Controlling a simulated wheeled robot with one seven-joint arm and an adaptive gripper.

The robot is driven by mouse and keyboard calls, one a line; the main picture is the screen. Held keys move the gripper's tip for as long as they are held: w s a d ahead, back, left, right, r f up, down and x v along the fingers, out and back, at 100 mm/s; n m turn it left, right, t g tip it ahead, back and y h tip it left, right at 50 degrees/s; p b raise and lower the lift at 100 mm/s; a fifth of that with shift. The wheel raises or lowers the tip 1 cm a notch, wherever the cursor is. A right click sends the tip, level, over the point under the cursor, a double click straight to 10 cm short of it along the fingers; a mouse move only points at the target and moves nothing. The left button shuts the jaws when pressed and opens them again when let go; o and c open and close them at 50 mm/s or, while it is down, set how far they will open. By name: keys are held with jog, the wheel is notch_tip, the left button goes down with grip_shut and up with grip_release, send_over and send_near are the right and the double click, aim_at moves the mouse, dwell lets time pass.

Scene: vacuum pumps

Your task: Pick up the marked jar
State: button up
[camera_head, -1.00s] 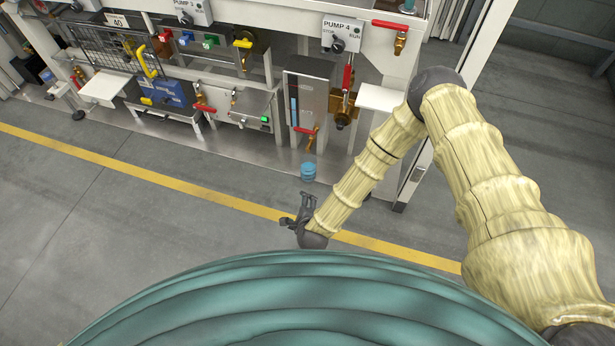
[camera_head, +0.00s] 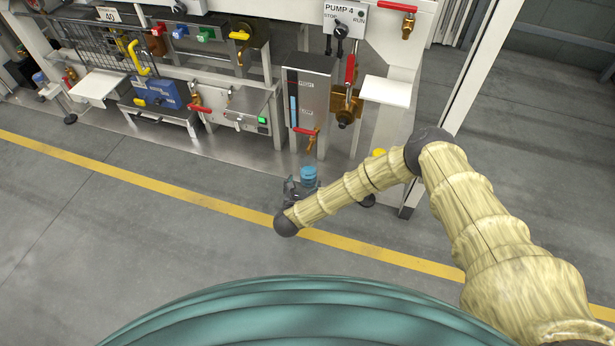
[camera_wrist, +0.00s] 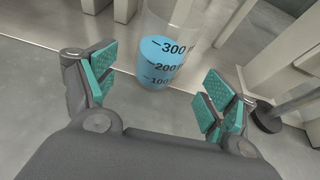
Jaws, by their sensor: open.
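The marked jar (camera_head: 308,174) is a clear, graduated container holding blue liquid. It stands upright on the metal floor plate below the red-handled drain valve. In the wrist view the jar (camera_wrist: 163,58) shows 100, 200 and 300 marks, with liquid up to about the 300 mark; its top is cut off by the frame edge. My gripper (camera_wrist: 153,95) is open, its teal finger pads spread left and right, with the jar ahead of the gap. In the head view my gripper (camera_head: 297,186) is at the jar's near side, partly overlapping it. Contact is not visible.
A red-handled brass valve (camera_head: 309,134) hangs above the jar on a grey gauge box (camera_head: 308,95). A white frame leg (camera_head: 409,196) stands to the right. The floor in front, with a yellow line (camera_head: 150,183), is clear.

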aim_at(310, 169)
jog(key=b+x, duration=0.4)
jog(key=x, duration=0.3)
jog(key=shift+w+r, duration=0.1)
jog(key=shift+w, duration=0.1)
jog(key=shift+w+d, duration=0.1)
jog(key=shift+w, duration=0.15)
jog(key=c, duration=1.4)
jog(key=shift+r, duration=0.15)
